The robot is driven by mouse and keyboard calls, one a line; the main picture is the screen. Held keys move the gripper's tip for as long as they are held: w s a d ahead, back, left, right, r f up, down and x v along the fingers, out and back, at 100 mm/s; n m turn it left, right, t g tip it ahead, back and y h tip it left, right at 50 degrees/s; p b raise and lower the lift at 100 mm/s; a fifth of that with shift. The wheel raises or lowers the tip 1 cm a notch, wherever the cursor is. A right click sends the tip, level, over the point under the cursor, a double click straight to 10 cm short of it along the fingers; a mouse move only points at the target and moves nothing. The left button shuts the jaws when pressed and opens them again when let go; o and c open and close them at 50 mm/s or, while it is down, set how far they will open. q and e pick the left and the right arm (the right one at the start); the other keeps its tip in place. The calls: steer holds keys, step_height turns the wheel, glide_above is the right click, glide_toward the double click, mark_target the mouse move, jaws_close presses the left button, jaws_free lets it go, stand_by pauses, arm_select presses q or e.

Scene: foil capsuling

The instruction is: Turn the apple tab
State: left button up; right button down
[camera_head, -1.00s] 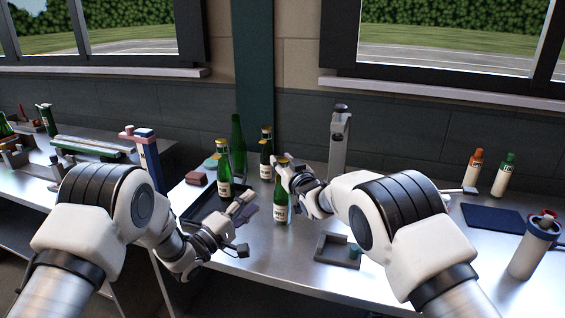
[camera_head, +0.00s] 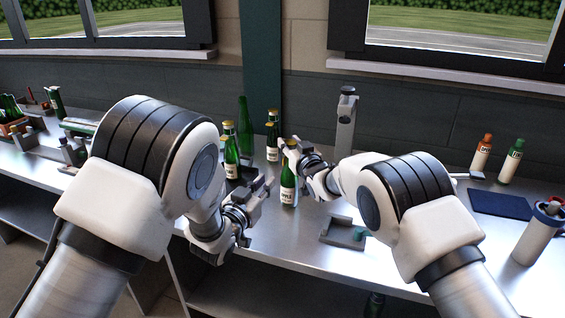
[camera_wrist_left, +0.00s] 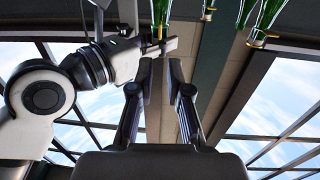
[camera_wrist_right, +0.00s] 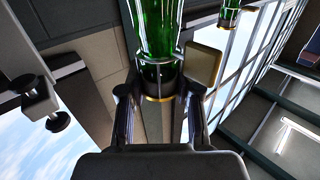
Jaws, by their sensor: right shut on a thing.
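The apple bottle (camera_head: 287,190), green with a pale label, stands upright near the front of the bench. My right gripper (camera_head: 290,150) is shut on its neck; in the right wrist view the green bottle (camera_wrist_right: 158,50) lies between the fingers. The bottle's top is largely covered by that gripper, and I cannot make out the tab. My left gripper (camera_head: 266,186) is open and empty, just left of the bottle and lower than the right one. In the left wrist view its fingers (camera_wrist_left: 160,90) are apart, with the bottle and right gripper (camera_wrist_left: 155,48) beyond their tips.
Two other green bottles (camera_head: 231,155) (camera_head: 272,130) stand behind and to the left. A grey post device (camera_head: 346,125) stands behind the right gripper. A small grey fixture (camera_head: 343,233) lies at the front right. A dark blue mat (camera_head: 500,203) and a white canister (camera_head: 536,235) are farther right.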

mark_target(285, 161)
arm_select(q)
steer(key=x, duration=1.1)
steer(key=shift+w, duration=0.4)
steer(key=shift+f, duration=0.1)
jaws_close()
